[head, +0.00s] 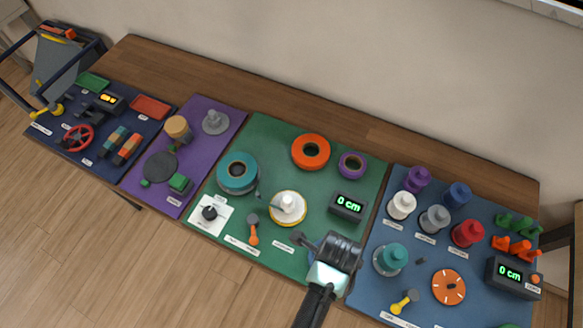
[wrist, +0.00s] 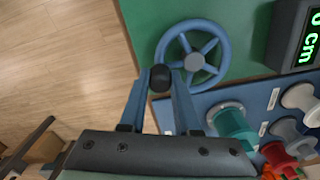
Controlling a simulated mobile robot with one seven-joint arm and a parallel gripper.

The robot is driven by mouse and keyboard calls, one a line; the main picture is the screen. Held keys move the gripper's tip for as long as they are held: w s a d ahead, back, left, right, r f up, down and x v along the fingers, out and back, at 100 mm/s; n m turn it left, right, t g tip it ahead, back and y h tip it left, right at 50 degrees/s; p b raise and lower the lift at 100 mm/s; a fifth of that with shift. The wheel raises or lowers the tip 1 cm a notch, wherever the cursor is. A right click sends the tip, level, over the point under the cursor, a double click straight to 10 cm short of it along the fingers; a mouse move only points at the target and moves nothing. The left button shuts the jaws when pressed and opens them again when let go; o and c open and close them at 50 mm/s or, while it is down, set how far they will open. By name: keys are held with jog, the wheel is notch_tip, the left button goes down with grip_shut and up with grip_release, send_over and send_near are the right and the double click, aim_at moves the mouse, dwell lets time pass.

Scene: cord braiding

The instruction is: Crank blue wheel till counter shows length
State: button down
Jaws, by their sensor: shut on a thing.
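The blue wheel (wrist: 191,32) is a spoked ring with a grey hub, lying on the green board near its edge with the blue board. A black knob (wrist: 160,77) stands on its rim on the near side. My gripper (wrist: 161,88) is shut on this knob, one finger on each side.
The green board (head: 272,138) also holds an orange ring (head: 311,152), a teal spool (head: 238,173) and a white cone on a yellow-rimmed disc (head: 288,207). The blue board (head: 440,258) carries several coloured spools and a second counter (head: 512,275) reading 0 cm.

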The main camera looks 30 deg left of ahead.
jog(key=r+p, duration=0.1)
jog(key=p, duration=0.2)
jog(key=shift+p, duration=0.3)
jog(key=shift+f+p, duration=0.1)
jog(key=shift+p, duration=0.6)
jog(key=shift+f+p, duration=0.15)
jog(key=shift+p, duration=0.7)
jog(key=shift+f, duration=0.1)
